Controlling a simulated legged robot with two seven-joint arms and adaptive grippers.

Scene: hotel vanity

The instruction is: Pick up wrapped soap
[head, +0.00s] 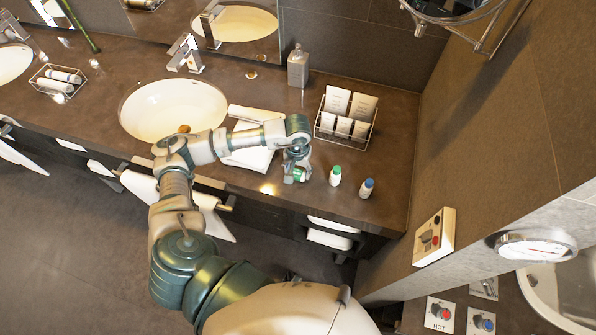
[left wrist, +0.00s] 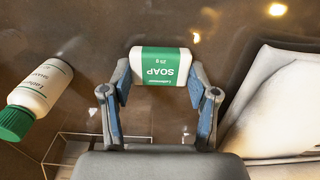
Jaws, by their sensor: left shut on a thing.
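The wrapped soap (left wrist: 160,66) is a small white block with a green band reading "SOAP", upside down in the left wrist view. My left gripper (left wrist: 160,84) has one blue-padded finger on each side of it and is shut on it. In the head view the left gripper (head: 296,174) is low over the front part of the counter, with a bit of the green and white soap (head: 299,175) showing at its tips. I cannot tell whether the soap still touches the counter. My right gripper is not in view.
A green-capped bottle (head: 335,177) and a blue-capped bottle (head: 366,188) stand right of the gripper. A wire basket (head: 318,130) of white packets is behind them. Folded white towels (head: 248,158) lie to the left, beside the sink (head: 160,112). A grey dispenser (head: 298,68) stands at the back.

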